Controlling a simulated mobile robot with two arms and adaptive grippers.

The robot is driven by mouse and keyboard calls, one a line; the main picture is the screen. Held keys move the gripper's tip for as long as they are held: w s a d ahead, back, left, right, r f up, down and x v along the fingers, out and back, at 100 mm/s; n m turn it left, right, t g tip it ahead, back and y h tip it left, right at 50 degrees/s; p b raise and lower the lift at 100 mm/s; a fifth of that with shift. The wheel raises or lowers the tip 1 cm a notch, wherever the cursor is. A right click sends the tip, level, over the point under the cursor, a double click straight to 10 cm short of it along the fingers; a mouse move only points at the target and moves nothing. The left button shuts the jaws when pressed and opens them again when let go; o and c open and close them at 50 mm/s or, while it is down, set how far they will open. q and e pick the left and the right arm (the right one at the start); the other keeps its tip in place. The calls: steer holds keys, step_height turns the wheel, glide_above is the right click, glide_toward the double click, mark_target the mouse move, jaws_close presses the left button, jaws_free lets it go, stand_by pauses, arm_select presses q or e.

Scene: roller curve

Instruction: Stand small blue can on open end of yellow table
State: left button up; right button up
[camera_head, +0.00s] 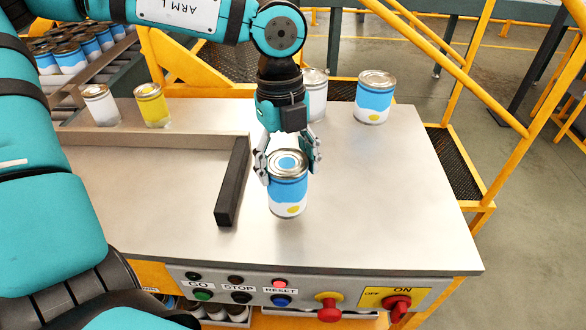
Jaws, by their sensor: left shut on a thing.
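A small blue can (287,190), with white and yellow on its label, is upright between the fingers of my left gripper (287,160). The gripper comes down from above and is shut on the can near its top. The can is over the right part of the table's metal top (390,200), to the right of a black bar. I cannot tell whether its bottom touches the surface. The table has a yellow frame. My right gripper is not in view.
A larger blue can (374,98) stands at the back right. A pale can (315,95) is partly hidden behind my gripper. A white can (101,106) and a yellow can (152,106) stand back left. The black bar (232,182) is close left. The right end is clear.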

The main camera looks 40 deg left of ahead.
arm_select(q)
steer(key=shift+w+d, duration=0.1)
steer(key=shift+w, duration=0.5)
step_height(320, 180, down, 4)
steer(key=shift+w+r+p, duration=0.1)
steer(key=shift+r+p, duration=0.05)
steer(key=shift+p, duration=0.35)
steer(key=shift+f+b, duration=0.2)
steer(key=shift+b, duration=0.2)
steer(key=o, duration=1.7)
steer(key=shift+r, duration=0.1)
